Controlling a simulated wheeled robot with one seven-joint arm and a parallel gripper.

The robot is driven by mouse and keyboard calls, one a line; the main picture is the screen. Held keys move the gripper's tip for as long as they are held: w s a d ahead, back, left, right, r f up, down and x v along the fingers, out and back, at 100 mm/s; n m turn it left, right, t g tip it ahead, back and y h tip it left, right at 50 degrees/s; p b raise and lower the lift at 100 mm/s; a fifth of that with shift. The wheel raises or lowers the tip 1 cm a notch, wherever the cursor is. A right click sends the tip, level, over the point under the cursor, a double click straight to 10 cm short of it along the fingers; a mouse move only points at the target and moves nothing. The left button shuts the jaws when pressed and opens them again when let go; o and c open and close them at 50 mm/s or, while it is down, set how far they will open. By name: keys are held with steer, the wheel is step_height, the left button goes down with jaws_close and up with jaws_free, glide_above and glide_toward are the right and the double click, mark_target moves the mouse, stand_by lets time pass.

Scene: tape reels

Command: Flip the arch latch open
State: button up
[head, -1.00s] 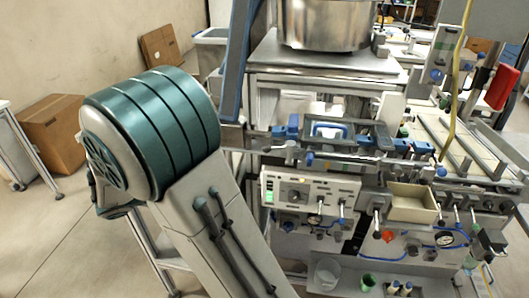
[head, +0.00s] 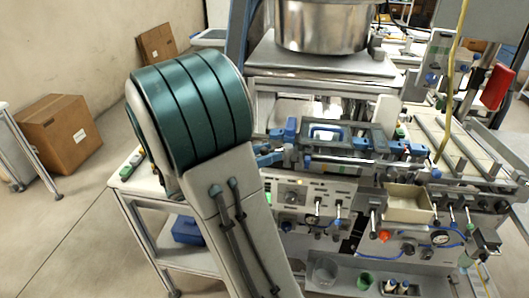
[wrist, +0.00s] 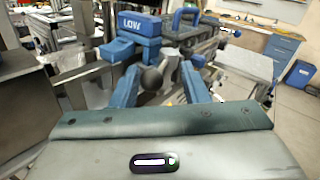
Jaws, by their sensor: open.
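A blue arch (head: 325,131), which looks like the arch latch, stands on the grey frame of the machine. In the wrist view the blue arch (wrist: 185,18) is beyond my gripper, a little right of centre. My gripper (wrist: 165,76) has its two blue fingers apart, with nothing held between them. A dark round knob (wrist: 152,78) and a grey part show in the gap, and I cannot tell if the fingers touch them. In the head view my gripper (head: 270,153) is left of the arch, partly hidden by my arm.
A blue block marked LOW (wrist: 138,28) is close to my gripper's left finger in the wrist view. Below the arch is a control panel (head: 300,195) with knobs and levers. A beige bin (head: 408,205) is to its right. A steel pot (head: 322,25) stands behind.

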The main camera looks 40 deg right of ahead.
jaws_close()
steer(key=shift+w+d+r+m+g+p, duration=0.25)
steer(key=shift+m+g+p, duration=0.25)
steer(key=shift+g+p, duration=0.35)
steer(key=shift+w+f+m+g+y+p, duration=0.15)
steer(key=shift+w+m+g+y+p, duration=0.05)
steer(key=shift+m+g+y+p, duration=0.3)
jaws_free()
steer(key=shift+f, duration=0.1)
steer(key=b+v, duration=0.2)
steer(key=v, duration=1.1)
steer(key=shift+a, duration=0.4)
